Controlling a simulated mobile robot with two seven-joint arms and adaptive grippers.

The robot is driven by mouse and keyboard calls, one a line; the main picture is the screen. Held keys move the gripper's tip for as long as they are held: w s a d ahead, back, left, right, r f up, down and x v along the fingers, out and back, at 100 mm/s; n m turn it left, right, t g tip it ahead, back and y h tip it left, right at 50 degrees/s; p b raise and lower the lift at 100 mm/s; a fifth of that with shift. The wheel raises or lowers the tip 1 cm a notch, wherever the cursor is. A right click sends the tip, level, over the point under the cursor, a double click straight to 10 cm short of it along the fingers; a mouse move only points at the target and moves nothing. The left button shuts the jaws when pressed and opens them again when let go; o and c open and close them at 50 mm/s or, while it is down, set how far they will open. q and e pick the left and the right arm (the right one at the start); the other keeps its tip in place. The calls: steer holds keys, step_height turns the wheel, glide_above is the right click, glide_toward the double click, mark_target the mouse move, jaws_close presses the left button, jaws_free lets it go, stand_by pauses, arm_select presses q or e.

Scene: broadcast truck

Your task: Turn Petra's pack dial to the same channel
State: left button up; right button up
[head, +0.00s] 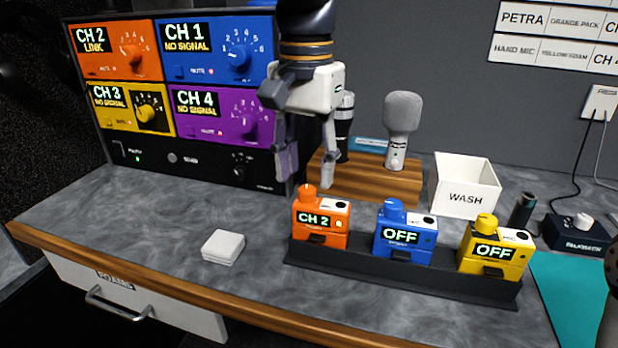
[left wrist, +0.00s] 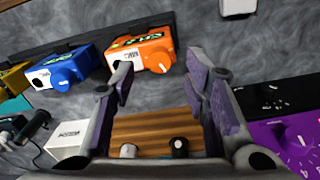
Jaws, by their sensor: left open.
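Petra's orange pack (head: 321,222) stands at the left end of a black rack, its screen reading "CH 2" and its orange dial (head: 306,194) on top. A wall label names Petra with the orange pack. The orange receiver panel (head: 115,50) reads "CH 2 LINK". My left gripper (head: 308,178) is open and empty, pointing down just behind and above the orange pack. In the left wrist view the orange pack (left wrist: 140,50) and its dial (left wrist: 159,61) lie beyond and between the open fingers, apart from them.
A blue pack (head: 404,236) and a yellow pack (head: 495,250), both reading "OFF", share the rack (head: 400,279). Behind stand microphones on a wooden block (head: 365,180) and a white "WASH" bin (head: 465,187). White pads (head: 223,247) lie left; counter there is clear.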

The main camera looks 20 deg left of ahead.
mark_target(307, 189)
arm_select(q)
steer(key=shift+f, duration=1.45)
jaws_close()
steer(key=shift+n, duration=0.9)
jaws_free()
step_height(307, 189, up, 12)
